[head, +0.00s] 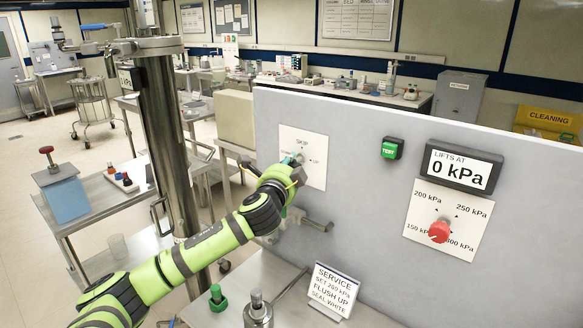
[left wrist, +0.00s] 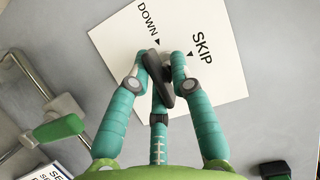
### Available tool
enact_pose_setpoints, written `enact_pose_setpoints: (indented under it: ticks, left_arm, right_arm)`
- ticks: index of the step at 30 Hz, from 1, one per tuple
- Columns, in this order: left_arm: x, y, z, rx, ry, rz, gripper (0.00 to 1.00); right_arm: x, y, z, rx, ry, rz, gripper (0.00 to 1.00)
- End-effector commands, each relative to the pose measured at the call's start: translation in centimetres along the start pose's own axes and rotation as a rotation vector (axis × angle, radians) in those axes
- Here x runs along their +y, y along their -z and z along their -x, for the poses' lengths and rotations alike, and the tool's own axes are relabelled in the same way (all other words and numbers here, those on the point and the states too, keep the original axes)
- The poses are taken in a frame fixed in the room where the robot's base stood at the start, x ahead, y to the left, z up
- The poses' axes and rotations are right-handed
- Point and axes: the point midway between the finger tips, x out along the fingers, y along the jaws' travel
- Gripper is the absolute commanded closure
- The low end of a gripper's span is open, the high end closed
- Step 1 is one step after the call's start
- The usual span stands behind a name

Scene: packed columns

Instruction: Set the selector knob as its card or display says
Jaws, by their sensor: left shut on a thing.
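The selector knob, a dark lever (left wrist: 157,78), is on a white plate (left wrist: 112,48) marked DOWN and SKIP in the left wrist view. The plate (head: 317,147) also shows SKIP and UP in the head view. My left gripper (left wrist: 160,70) is shut on the knob, its teal fingers on either side. The knob's upper end lies near the DOWN mark; its exact setting is hard to tell. In the head view my left gripper (head: 294,164) hides part of the plate. The service card (head: 334,289) reads SET 200 kPa, FLUSH UP, SEAL WHITE. My right gripper is out of view.
Right on the grey panel (head: 370,215) are a green TEST button (head: 390,149), a 0 kPa display (head: 461,168) and a red pressure knob (head: 439,232). A pipe (head: 316,222) juts out below the plate.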

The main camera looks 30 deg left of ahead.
Motion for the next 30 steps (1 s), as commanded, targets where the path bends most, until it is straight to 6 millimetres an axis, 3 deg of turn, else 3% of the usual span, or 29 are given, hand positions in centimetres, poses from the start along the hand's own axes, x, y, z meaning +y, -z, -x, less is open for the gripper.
enact_pose_setpoints:
  ticks: [14,15,16,30]
  left_arm:
    - [-0.65,-0.32,-0.07,-0.006,0.018,-0.018,1.0]
    - [-0.68,-0.33,-0.07,-0.006,0.019,-0.018,0.66]
    - [-0.69,-0.33,-0.07,-0.007,0.019,-0.018,0.57]
    - [-0.3,-0.15,0.5,-0.002,0.012,-0.015,0.57]
  right_arm:
    - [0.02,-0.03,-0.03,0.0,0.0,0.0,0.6]
    - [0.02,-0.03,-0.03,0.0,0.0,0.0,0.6]
    - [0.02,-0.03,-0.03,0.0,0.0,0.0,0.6]
    - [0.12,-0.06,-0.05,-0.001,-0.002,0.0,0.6]
